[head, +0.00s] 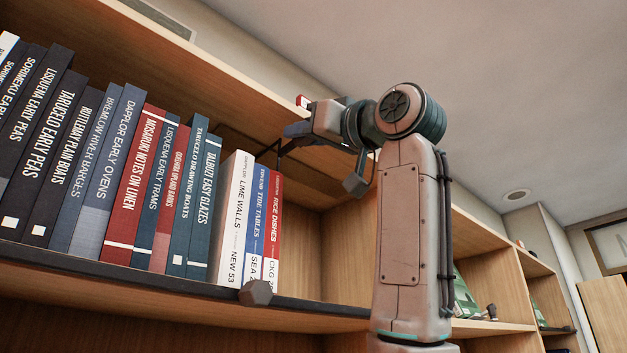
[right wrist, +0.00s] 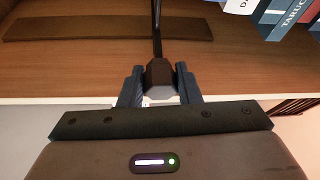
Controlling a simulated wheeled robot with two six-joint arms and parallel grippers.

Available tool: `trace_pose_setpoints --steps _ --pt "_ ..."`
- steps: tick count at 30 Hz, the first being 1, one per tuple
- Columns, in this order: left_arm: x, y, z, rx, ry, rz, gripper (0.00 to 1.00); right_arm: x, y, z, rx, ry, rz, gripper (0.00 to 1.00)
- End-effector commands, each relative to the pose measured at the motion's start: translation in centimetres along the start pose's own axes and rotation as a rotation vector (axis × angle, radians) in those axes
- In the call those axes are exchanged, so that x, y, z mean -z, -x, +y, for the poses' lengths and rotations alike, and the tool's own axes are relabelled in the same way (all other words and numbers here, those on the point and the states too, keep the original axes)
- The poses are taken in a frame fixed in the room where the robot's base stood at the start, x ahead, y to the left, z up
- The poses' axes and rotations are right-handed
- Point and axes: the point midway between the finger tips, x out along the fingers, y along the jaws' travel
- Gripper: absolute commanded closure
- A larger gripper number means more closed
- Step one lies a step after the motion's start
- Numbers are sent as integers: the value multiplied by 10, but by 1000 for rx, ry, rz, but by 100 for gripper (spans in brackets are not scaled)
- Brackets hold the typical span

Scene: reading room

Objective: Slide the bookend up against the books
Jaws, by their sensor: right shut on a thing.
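In the right wrist view the bookend (right wrist: 105,27) has a dark, flat foot on a wooden shelf. Its thin black upright shows edge-on, with a dark, many-sided knob (right wrist: 160,73) at the front. My right gripper (right wrist: 160,88) is shut on this knob. Books (right wrist: 274,14), white, blue and red, stand to the right, with bare shelf between them and the upright. In the head view my right gripper (head: 288,132) is at the upper board's front edge, where I cannot make out the bookend. My left gripper is not in view.
In the head view a lower row of books (head: 125,175) leans along a dark-edged shelf. A grey knob (head: 257,293) sits at that shelf's edge. The upper board (head: 225,65) runs above the row. Open compartments (head: 490,260) continue at the right.

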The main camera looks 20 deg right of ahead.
Motion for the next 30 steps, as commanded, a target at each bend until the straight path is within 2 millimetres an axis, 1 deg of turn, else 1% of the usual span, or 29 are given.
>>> trace_pose_setpoints --steps 4,5,6,8,16,20,23,30 --pt "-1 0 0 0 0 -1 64 -1 0 -2 5 -1 -2 100" --pt "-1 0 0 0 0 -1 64 -1 0 -2 5 -1 -2 68" --pt "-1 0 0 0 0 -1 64 -1 0 -2 5 -1 -2 60" --pt "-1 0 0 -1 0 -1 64 -1 0 -1 4 -1 -1 48" --pt "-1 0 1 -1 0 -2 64 0 0 0 2 0 0 48" --pt "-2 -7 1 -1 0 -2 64 -2 9 0 1 0 2 48" --pt "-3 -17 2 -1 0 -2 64 -3 26 -1 0 1 3 48" --pt "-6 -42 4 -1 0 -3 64 -3 76 -2 0 1 4 48"
